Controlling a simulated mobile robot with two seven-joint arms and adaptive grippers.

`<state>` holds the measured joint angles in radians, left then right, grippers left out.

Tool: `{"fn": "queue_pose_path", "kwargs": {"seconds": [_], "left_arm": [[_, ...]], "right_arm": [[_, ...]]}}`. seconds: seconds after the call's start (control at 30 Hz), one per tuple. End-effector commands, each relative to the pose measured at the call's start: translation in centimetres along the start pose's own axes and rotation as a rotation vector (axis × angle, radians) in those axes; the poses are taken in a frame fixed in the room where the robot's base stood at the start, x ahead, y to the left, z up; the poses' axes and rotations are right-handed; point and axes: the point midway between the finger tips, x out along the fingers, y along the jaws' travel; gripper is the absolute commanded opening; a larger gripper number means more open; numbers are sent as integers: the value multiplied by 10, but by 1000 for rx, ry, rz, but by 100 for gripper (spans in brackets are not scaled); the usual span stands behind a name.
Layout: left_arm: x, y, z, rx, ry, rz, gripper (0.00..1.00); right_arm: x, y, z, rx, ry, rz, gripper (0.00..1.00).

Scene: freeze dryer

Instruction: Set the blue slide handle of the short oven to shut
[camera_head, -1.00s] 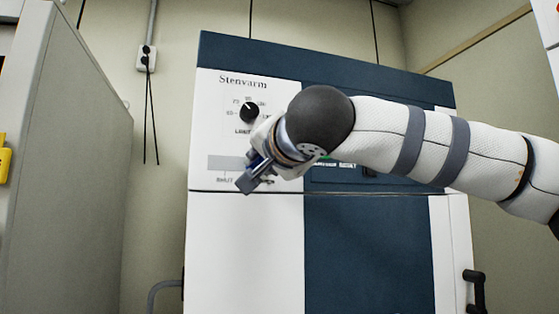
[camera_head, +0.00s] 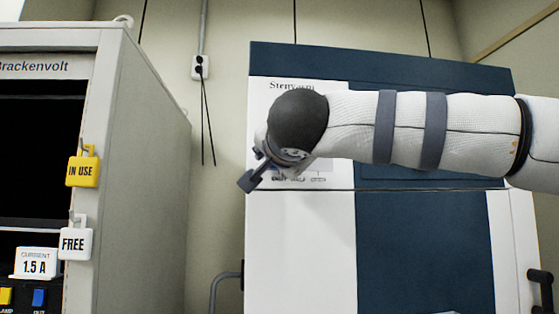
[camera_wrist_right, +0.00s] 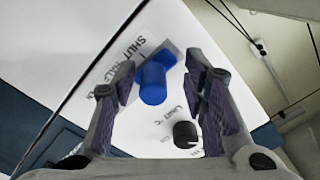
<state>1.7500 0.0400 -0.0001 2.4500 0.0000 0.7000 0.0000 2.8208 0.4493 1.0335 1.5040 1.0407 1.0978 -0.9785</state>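The short oven (camera_head: 300,250), marked Stenvarm, is a white and dark blue cabinet at the centre right of the head view. The blue slide handle (camera_wrist_right: 153,82) shows in the right wrist view, on a grey slot plate beside the labels SHUT and HALF. It looks nearest the SHUT end, but its exact position is hard to tell. My right gripper (camera_wrist_right: 162,76) is open, with its fingers on either side of the handle and gaps showing. In the head view my right gripper (camera_head: 253,174) and wrist hide the handle. My left gripper is not in view.
A black temperature knob (camera_wrist_right: 185,134) sits by the right finger. A grey Brackenvolt cabinet (camera_head: 150,150) stands at left, with a yellow IN USE tag (camera_head: 83,170) and a white FREE tag (camera_head: 75,243). A wall gap separates it from the oven. A black door handle (camera_head: 541,287) is at lower right.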

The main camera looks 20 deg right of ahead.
Motion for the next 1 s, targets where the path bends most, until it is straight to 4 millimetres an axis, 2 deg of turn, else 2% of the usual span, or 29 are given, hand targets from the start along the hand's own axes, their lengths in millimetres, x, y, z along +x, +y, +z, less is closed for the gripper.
{"fn": "queue_pose_path", "kwargs": {"seconds": [0.13, 0.23, 0.5, 0.63, 0.77, 1.0], "left_arm": [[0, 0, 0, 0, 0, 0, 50], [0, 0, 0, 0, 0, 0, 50], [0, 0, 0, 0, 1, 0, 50], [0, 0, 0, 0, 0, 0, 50], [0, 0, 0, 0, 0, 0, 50], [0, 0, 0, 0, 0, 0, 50]], "right_arm": [[-2, 0, -1, 1, 2, 1, 40], [-16, -1, -1, 1, 1, -1, 40], [-87, 0, 0, 1, -2, -1, 40], [-109, 0, 1, 1, -2, 0, 40], [-119, 0, 1, -1, 0, 1, 40], [-120, 0, 0, 0, 0, 1, 40]]}}
